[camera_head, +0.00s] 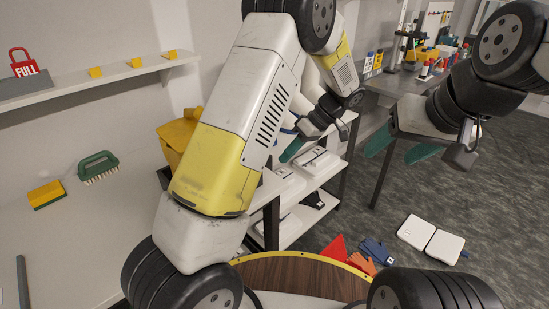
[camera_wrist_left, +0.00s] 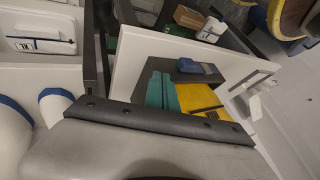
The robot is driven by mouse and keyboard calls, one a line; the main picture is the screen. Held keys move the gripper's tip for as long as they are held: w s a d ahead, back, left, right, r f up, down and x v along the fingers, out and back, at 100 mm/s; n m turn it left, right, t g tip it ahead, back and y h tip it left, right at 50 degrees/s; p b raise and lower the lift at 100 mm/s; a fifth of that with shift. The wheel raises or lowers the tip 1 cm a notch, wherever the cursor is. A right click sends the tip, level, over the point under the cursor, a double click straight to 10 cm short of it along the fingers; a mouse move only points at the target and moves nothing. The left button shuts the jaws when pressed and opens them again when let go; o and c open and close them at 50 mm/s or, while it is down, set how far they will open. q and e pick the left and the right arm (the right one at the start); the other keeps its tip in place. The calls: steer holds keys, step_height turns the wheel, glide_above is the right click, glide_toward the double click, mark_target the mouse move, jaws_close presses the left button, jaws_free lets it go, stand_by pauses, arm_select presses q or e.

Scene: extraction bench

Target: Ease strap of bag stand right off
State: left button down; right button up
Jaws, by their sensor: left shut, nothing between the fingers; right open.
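My left gripper (camera_head: 292,150) is at the white shelf rack, partly hidden by my own arm. In the left wrist view its teal fingers (camera_wrist_left: 161,91) are together with nothing between them. A yellow piece (camera_wrist_left: 198,99) lies just right of the fingertips in that view; I cannot tell whether they touch. My right gripper (camera_head: 401,148) is open and empty, its teal fingers spread above the floor on the right. A yellow bin-like thing (camera_head: 178,138) stands behind my left arm, mostly hidden. I cannot make out the bag stand or its strap for certain.
The white rack (camera_head: 312,185) holds white cases. A wall shelf (camera_head: 120,75) bears a red FULL tag (camera_head: 24,63). A green brush (camera_head: 98,167) and yellow sponge (camera_head: 46,194) are at left.

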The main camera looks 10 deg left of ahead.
arm_select(q)
steer(key=x, duration=0.9)
steer(key=shift+s+a+f, duration=0.2)
steer(key=shift+a+f, duration=0.05)
steer(key=shift+a, duration=0.05)
steer(key=shift+s+a+r, duration=0.15)
steer(key=shift+s+a, duration=0.55)
steer(key=shift+s, duration=0.3)
steer(key=shift+s+a, duration=0.35)
steer(key=shift+s, duration=0.1)
steer(key=shift+s, duration=0.1)
steer(key=shift+s+a, duration=1.15)
steer(key=shift+s, duration=0.25)
steer(key=shift+w, duration=0.1)
steer(key=shift+w+d, duration=0.1)
